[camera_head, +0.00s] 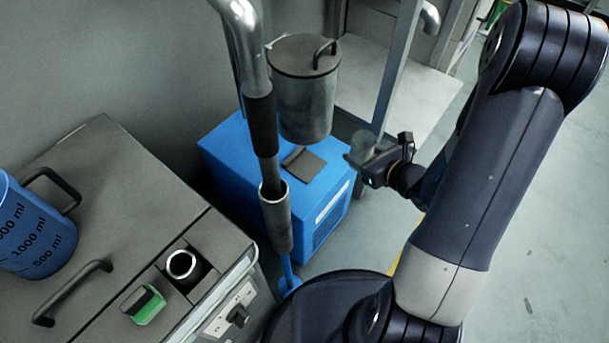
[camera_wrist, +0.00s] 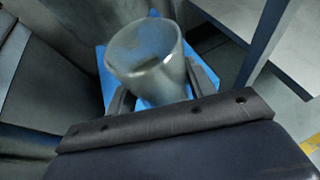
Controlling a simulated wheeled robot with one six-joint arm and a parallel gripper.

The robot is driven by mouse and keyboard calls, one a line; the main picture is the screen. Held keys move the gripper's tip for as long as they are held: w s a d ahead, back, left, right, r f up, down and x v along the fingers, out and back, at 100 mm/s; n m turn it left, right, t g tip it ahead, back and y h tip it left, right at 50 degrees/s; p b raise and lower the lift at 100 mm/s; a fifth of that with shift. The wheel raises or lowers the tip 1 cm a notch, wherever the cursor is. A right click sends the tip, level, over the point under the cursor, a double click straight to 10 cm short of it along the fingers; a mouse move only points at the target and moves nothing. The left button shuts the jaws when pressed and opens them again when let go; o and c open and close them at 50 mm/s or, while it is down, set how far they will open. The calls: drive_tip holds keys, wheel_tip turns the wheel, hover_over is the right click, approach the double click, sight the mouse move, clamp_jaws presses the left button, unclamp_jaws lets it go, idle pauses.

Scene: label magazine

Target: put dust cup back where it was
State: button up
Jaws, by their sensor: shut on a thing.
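The dust cup (camera_wrist: 145,62) is a clear, greyish, open-topped cup. In the wrist view it sits between the two dark fingers of my gripper (camera_wrist: 160,85), which is shut on it. In the head view my gripper (camera_head: 370,163) is right of the blue box, and the cup (camera_head: 362,146) shows faintly at its fingertips, partly covered. The cup looks roughly upright in the head view. It is in front of the blue box (camera_head: 225,155) in the wrist view. I cannot tell whether it touches the box.
A lidded metal canister (camera_head: 305,105) hangs above the blue box, beside a metal pipe (camera_head: 262,125). A grey upright post (camera_head: 398,65) stands behind my gripper. A grey cabinet (camera_head: 110,170) with a blue measuring jug (camera_head: 35,235) is at left. Open floor (camera_head: 545,240) lies at right.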

drive_tip(key=s+a+f+b, duration=0.1)
drive_tip(key=s+f+b, duration=0.1)
drive_tip(key=f+b, duration=0.2)
drive_tip(key=s+f+n+g+y+b, duration=0.1)
drive_tip(key=s+f+b, duration=0.1)
drive_tip(key=f+b, duration=0.3)
wheel_tip(320, 180, down, 3)
drive_tip(key=shift+s+a+f+n+y, duration=0.1)
drive_tip(key=shift+s+a+n+y, duration=0.2)
drive_tip(key=shift+a, duration=0.05)
drive_tip(key=w+a+b, duration=0.1)
drive_tip(key=w+a, duration=0.4)
drive_tip(key=w, duration=0.1)
drive_tip(key=w+a+b, duration=0.2)
drive_tip(key=w+a, duration=0.4)
drive_tip(key=shift+w+a, duration=0.2)
drive_tip(key=shift+a, duration=0.05)
drive_tip(key=shift+w+a+b, duration=0.3)
drive_tip(key=shift+w+a, duration=0.1)
drive_tip(key=o, duration=1)
